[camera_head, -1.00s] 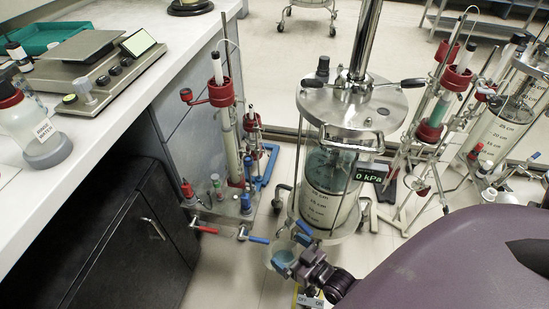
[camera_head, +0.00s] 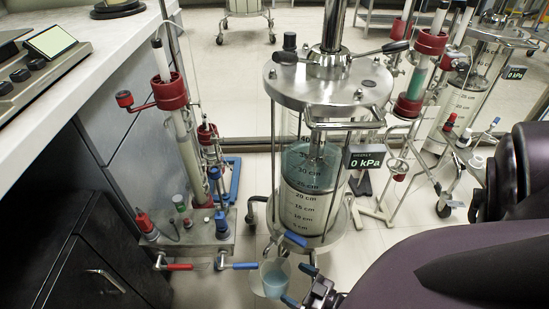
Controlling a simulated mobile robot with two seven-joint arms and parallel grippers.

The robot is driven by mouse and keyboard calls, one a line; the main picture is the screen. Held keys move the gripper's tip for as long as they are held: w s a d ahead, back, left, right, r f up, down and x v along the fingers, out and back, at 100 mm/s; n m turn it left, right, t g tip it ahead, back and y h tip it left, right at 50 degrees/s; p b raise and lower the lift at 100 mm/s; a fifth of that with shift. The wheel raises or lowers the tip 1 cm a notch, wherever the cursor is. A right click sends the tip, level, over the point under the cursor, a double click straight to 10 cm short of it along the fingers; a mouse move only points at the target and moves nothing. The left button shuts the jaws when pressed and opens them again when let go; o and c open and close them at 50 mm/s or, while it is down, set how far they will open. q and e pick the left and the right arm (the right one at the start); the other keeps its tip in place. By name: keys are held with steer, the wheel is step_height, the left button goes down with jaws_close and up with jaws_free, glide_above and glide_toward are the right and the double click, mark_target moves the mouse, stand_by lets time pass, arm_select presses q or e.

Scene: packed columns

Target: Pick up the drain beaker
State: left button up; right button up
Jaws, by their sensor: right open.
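The drain beaker (camera_head: 271,278) is a small, clear, tapered beaker with pale blue liquid in it. It is at the lower middle of the view, below the front of the large clear column (camera_head: 307,207). My right gripper (camera_head: 298,284) is just right of the beaker, open, with its blue-tipped fingers pointing toward it. I cannot tell whether a finger touches the beaker. The gripper's lower part is cut off by the bottom edge. My left gripper is not in view.
A blue lever (camera_head: 294,239) is just above the beaker. Red (camera_head: 174,266) and blue (camera_head: 240,266) valve handles stick out to its left. A thin column stand (camera_head: 197,235) and dark cabinet (camera_head: 75,270) stand farther left. Tall stands with red clamps are at right.

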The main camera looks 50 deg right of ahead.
mark_target(264, 265)
steer(key=shift+w+a+f+b, duration=0.15)
steer(key=shift+w+b, duration=0.2)
steer(key=shift+w, duration=1.2)
steer(key=shift+w+a+f+b, duration=0.15)
steer(key=shift+w+b, duration=0.2)
steer(key=shift+w, duration=1.2)
steer(key=shift+r, duration=0.1)
steer(key=c, duration=1.1)
